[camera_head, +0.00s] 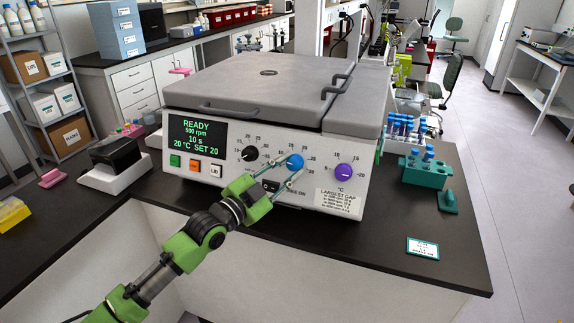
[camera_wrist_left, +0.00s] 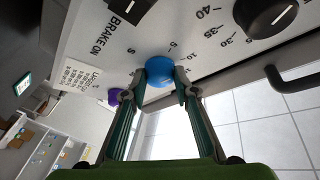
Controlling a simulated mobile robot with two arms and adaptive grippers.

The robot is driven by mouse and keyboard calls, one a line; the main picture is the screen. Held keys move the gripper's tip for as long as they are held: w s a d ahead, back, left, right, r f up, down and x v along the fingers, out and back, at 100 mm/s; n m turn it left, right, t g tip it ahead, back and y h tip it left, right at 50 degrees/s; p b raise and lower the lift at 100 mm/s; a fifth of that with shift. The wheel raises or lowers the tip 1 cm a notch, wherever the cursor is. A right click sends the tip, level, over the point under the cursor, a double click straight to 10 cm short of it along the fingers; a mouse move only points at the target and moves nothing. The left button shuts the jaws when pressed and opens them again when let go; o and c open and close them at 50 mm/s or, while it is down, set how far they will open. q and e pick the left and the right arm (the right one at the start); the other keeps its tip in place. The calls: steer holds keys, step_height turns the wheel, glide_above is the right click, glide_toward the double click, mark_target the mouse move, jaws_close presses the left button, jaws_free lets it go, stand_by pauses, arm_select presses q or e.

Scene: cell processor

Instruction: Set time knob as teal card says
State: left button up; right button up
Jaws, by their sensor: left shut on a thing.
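The centrifuge-like machine (camera_head: 260,105) stands on the dark bench with its lid closed. Its screen (camera_head: 197,138) reads READY, 500 rpm, 10 s, 20 °C SET 20. The blue knob (camera_head: 295,161) sits between the black knob (camera_head: 250,153) and the purple knob (camera_head: 343,172). My left gripper (camera_head: 291,171) is shut on the blue knob, one finger on each side; the left wrist view also shows the blue knob (camera_wrist_left: 160,70) between the fingertips. Its pointer mark is hard to make out. The teal-edged card (camera_head: 423,248) lies on the bench at right; its print is too small to read. My right gripper is not in view.
A brake switch (camera_head: 271,186) sits below the knobs, near my left gripper. A teal tube rack (camera_head: 425,172) and a teal piece (camera_head: 448,202) stand right of the machine. Green, orange and white buttons (camera_head: 194,166) are at left. The bench front right is clear around the card.

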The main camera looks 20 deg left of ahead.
arm_select(q)
steer(key=n+t+y+p, duration=0.1)
steer(key=n, duration=0.1)
steer(key=n+y+p, duration=0.1)
steer(key=n, duration=0.2)
steer(key=n+t+y, duration=0.1)
steer(key=n+y, duration=0.1)
steer(key=n, duration=0.1)
steer(key=shift+s+d+f+t+p, duration=0.1)
steer(key=shift+d+f+t+p, duration=0.05)
steer(key=shift+d+t+p, duration=0.2)
steer(key=shift+n+y, duration=0.4)
steer(key=shift+n, duration=0.2)
steer(key=o, duration=1.1)
steer(key=shift+s, duration=0.1)
steer(key=v, duration=1.2)
